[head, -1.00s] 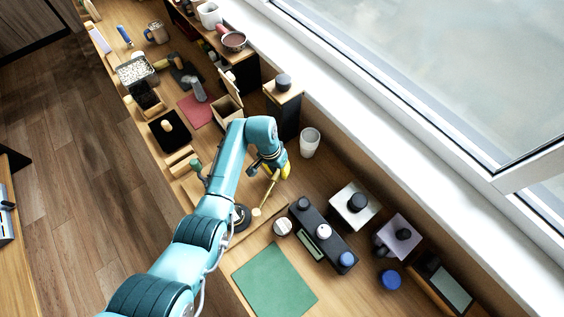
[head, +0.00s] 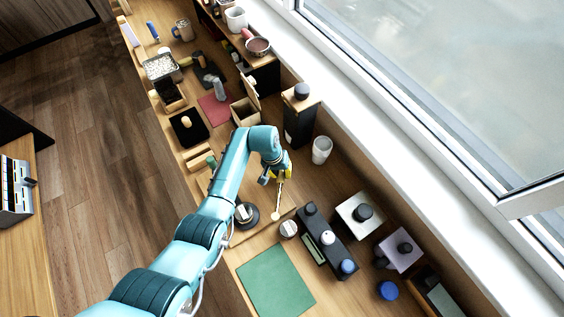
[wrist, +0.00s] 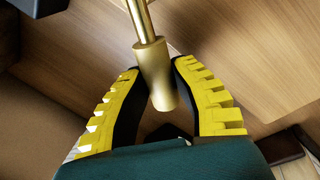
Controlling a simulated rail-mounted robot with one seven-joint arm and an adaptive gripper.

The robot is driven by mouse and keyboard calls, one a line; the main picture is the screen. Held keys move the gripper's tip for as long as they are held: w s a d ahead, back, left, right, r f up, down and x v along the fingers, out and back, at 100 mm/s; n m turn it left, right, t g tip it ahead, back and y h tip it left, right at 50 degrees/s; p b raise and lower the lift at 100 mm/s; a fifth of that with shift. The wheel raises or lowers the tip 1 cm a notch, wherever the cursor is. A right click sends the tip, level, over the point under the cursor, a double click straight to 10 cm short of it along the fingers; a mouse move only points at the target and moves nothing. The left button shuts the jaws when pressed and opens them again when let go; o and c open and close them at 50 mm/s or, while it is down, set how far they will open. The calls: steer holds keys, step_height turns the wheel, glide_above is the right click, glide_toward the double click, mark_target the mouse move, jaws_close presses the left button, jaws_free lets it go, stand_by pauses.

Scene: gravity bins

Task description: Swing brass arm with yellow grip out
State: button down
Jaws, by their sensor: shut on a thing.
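The brass arm (head: 279,199) runs from my gripper down to a pale round end on the wooden bench. In the wrist view it is a shiny brass rod (wrist: 141,20) ending in a dull yellow-tan cylindrical grip (wrist: 156,75). My gripper (head: 284,171) has yellow toothed fingers, and in the wrist view (wrist: 157,88) they stand on both sides of the grip, shut on it. The grip's tip shows between the fingers. In the head view the grip is mostly hidden by my gripper.
A dark round base (head: 246,216) stands left of the rod's pale end. A round white-topped jar (head: 288,229) and a black box with knobs (head: 325,241) are to the right. A white cup (head: 322,150) and dark tower (head: 299,122) stand behind. A green mat (head: 276,282) lies in front, clear.

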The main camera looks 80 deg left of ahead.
steer(key=shift+f, duration=0.15)
steer(key=c, duration=0.8)
jaws_free()
steer(key=shift+s, duration=0.1)
step_height(320, 180, up, 12)
steer(key=s, duration=0.2)
steer(key=shift+a, duration=0.35)
